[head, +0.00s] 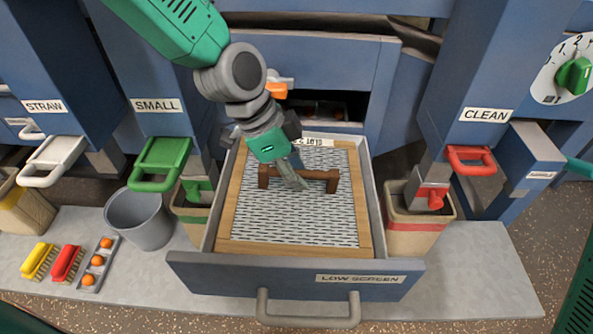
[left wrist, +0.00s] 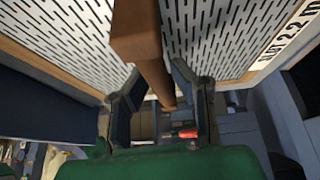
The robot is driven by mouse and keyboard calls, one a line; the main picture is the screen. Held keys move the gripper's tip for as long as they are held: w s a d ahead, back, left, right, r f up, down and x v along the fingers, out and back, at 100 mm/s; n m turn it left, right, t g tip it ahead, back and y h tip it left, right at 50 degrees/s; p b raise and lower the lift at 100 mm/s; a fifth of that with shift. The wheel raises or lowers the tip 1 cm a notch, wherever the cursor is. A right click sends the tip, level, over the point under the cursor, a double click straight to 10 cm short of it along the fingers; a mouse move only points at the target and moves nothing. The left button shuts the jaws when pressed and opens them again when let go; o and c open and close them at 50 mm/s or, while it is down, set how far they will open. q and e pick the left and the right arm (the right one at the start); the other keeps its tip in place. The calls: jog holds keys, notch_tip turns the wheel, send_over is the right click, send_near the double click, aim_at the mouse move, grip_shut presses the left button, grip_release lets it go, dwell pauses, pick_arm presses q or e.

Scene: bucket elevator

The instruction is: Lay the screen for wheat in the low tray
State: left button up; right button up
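The screen (head: 330,220) is a slotted metal sheet in a light wooden frame with a brown wooden handle bar (head: 318,180) across it. It lies in the pulled-out low tray (head: 300,278), marked LOW SCREEN, and looks flat there. A white label (head: 313,141) at its far edge reads upside down and seems to say SLOT 2.2; the label also shows in the left wrist view (left wrist: 290,35). My left gripper (head: 290,172) is down at the handle. In the left wrist view its fingers (left wrist: 162,105) stand apart on both sides of the bar, with a visible gap. My right gripper is not in view.
A grey bucket (head: 138,218), yellow brush (head: 39,261), red brush (head: 67,263) and a holder with orange balls (head: 97,264) stand at left. Bins flank the tray, one under the green handle (head: 160,163), one under the red handle (head: 470,158). A dark opening (head: 335,105) lies behind.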

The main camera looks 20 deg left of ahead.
pick_arm(q)
jog(key=shift+d, duration=0.35)
jog(key=v, duration=1.2)
jog(key=shift+d, duration=0.1)
